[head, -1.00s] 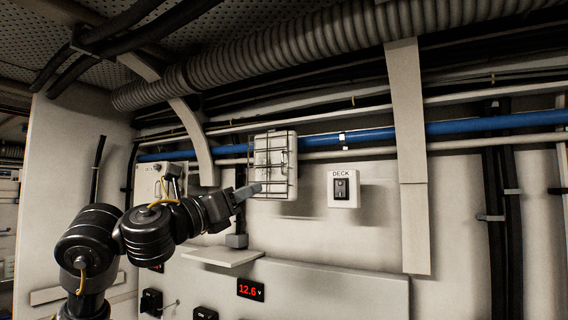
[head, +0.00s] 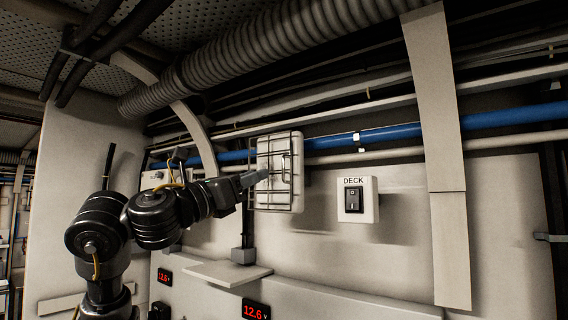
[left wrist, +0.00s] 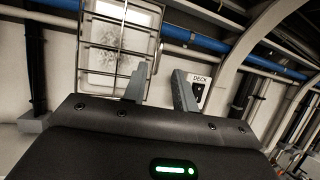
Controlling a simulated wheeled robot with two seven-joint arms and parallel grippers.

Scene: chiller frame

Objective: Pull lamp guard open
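The lamp guard (head: 274,208) is a dark wire cage over a pale rectangular lamp (head: 294,175) on the wall. It also shows in the left wrist view (left wrist: 119,49), upper left, with a small loop at its right edge. My left gripper (head: 256,180) reaches from the left, its fingertips overlapping the guard's left part in the head view. In the left wrist view its two fingers (left wrist: 158,78) stand apart with a clear gap and nothing visibly clamped. I cannot tell whether a fingertip touches the guard wire. My right gripper is not in view.
A DECK switch box (head: 369,212) is on the wall right of the lamp. A blue pipe (head: 395,133) runs behind and above. A small shelf (head: 226,273) and a red display (head: 256,310) are below. A pale vertical strut (head: 436,120) stands further right.

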